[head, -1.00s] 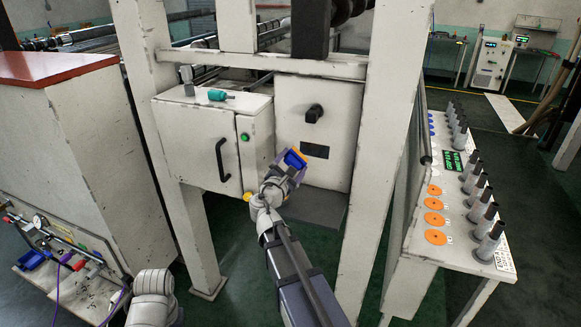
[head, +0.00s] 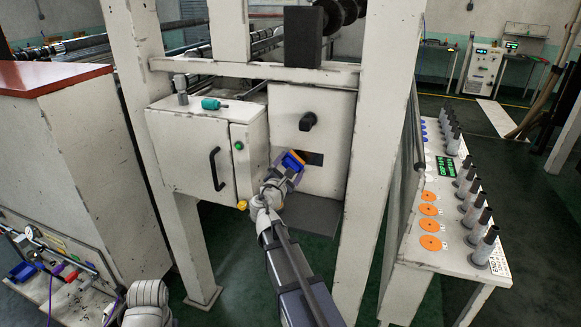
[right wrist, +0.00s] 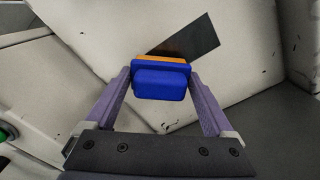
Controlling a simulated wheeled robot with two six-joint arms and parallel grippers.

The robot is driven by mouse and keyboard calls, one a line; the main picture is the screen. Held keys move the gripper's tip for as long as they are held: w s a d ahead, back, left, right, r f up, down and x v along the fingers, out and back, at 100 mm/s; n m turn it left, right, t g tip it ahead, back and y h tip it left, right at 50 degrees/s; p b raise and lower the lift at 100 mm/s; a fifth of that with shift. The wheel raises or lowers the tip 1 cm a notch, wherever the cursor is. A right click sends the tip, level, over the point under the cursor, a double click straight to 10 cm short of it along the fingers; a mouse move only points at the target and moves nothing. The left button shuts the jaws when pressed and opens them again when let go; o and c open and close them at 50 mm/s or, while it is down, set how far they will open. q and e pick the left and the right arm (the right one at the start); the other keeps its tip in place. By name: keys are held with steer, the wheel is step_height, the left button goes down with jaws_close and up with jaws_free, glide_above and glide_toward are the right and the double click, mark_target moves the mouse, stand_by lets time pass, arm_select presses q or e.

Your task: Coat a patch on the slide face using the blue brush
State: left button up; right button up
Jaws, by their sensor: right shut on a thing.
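My right gripper (head: 286,168) is shut on the blue brush (head: 292,161), a blue block with an orange edge on its far side. In the right wrist view the brush (right wrist: 160,83) sits between the two purple fingers. The brush is in front of a pale panel (head: 330,115), over the left part of a dark rectangle (head: 314,159). This rectangle (right wrist: 198,38), probably the slide face, also shows beyond the brush in the right wrist view. I cannot tell whether the brush touches it. My left gripper is out of view; only part of the left arm shows.
A pale cabinet (head: 188,150) with a black handle and green button stands left of the brush. A black knob (head: 307,121) sticks out above it. White frame posts (head: 375,150) stand on both sides. A sloped table (head: 400,262) with orange discs is at right.

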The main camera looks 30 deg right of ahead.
steer(key=shift+x, duration=0.9)
steer(key=shift+s+d, duration=0.6)
steer(key=shift+s, duration=0.15)
steer(key=shift+s+d, duration=0.55)
steer(key=shift+s, duration=0.25)
steer(key=shift+s+d, duration=1.45)
steer(key=shift+s, duration=0.05)
steer(key=shift+w, duration=0.15)
steer(key=shift+w+a, duration=0.9)
steer(key=shift+w, duration=0.15)
steer(key=shift+w+a, duration=0.4)
steer(key=shift+a, duration=0.05)
